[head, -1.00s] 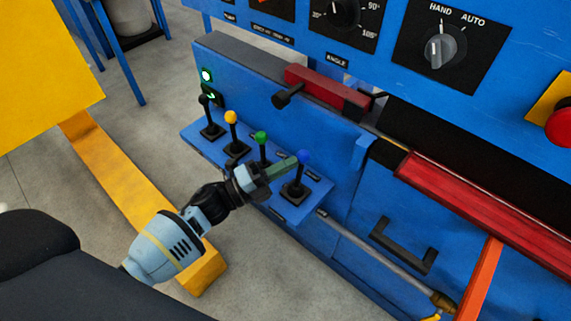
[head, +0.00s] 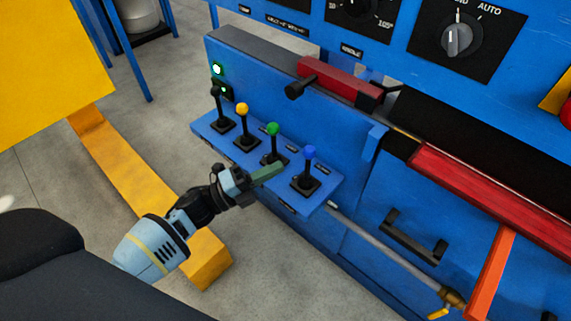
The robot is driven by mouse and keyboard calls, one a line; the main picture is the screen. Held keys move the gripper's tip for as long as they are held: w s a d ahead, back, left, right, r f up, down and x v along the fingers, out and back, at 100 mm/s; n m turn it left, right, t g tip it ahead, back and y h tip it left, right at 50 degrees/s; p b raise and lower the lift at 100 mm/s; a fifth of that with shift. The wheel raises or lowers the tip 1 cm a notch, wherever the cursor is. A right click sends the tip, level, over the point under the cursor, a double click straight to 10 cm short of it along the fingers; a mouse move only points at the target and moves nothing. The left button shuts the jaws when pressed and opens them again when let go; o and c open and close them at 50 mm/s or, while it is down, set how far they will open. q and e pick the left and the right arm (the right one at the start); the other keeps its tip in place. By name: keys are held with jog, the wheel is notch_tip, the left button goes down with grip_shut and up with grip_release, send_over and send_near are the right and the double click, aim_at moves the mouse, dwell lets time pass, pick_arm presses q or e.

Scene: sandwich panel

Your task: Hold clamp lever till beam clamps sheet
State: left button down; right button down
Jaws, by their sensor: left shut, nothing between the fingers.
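Four levers stand in a row on a blue shelf: one with a black knob (head: 216,91), one yellow (head: 243,109), one green (head: 272,129) and one blue (head: 309,152). Their labels are too small to read, so I cannot tell which is the clamp lever. My left gripper (head: 268,175) is shut and empty, with its greenish fingers between the green and blue levers, apart from the blue knob. The blue lever stands nearly upright. A long red beam (head: 495,205) runs along the machine at the right. I cannot make out a sheet under it. My right gripper is out of view.
A blue control panel (head: 405,45) with dials hangs above. A dark red block (head: 340,82) with a black handle sits behind the levers. A green lamp (head: 217,69) is lit. A yellow floor rail (head: 130,170) lies at left. An orange bar (head: 491,270) stands at right.

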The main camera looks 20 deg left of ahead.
pick_arm(q)
jog(key=v, duration=0.7)
jog(key=shift+a+f, duration=0.15)
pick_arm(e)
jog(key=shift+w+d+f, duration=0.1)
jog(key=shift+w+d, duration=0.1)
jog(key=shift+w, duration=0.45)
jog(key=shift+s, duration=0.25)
pick_arm(q)
jog(key=shift+f, duration=0.1)
